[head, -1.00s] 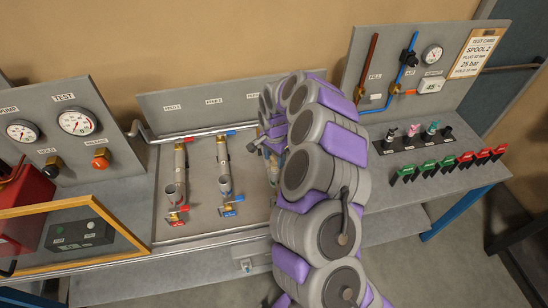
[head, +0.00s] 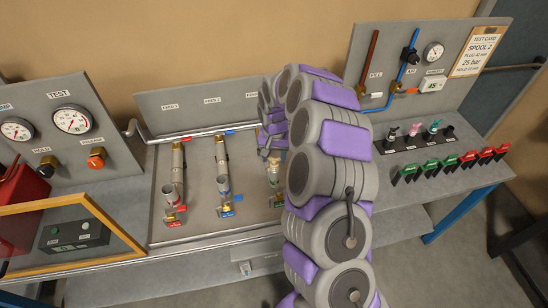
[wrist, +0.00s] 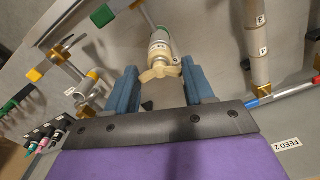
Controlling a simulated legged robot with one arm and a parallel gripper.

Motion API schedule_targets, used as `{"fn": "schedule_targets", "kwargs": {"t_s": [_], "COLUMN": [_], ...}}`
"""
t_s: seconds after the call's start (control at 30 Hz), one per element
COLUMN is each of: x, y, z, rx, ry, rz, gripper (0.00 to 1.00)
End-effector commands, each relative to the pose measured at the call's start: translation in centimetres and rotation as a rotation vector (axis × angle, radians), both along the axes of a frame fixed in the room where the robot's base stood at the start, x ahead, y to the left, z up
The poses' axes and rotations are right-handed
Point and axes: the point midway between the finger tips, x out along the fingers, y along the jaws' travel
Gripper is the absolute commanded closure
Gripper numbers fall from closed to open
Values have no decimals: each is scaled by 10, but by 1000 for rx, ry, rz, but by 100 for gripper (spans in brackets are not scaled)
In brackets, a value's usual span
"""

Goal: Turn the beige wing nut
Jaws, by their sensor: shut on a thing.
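The beige wing nut (wrist: 160,73) shows in the wrist view, on the end of a pale pipe fitting (wrist: 160,48) with a small label. My gripper (wrist: 161,78) has one blue finger on each side of the nut, shut on its wings. In the head view my gripper (head: 268,142) is over the third pipe assembly (head: 273,178) of the bench panel, partly behind my grey and purple arm.
Two similar pipe assemblies (head: 177,180) (head: 222,180) stand to the left. A gauge panel (head: 60,150) and an amber-framed box (head: 75,235) are further left. Green and red levers (head: 450,162) and small coloured fittings (head: 415,132) lie right of my arm.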

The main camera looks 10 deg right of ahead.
Motion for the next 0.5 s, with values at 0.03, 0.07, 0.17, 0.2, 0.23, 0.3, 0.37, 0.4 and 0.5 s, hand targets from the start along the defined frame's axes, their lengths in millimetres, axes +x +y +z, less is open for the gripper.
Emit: {"fn": "schedule_targets", "kwargs": {"t_s": [0.03,0.07,0.17,0.2,0.23,0.3,0.37,0.4,0.5], "x": [3,3,3,3,3,3,3,3,3], "y": [-1,-1,0,0,0,0,0,0,0], "z": [1,1,1,1,1,2,2,2,2], "rx": [-2,-3,-2,-1,-1,-1,-2,-2,-2], "ry": [-11,-11,-11,-11,-11,-11,-11,-11,-11], "rz": [28,45,95,112,122,145,158,166,178], "gripper": [78,78,78,78,78,78,78,78,78]}}
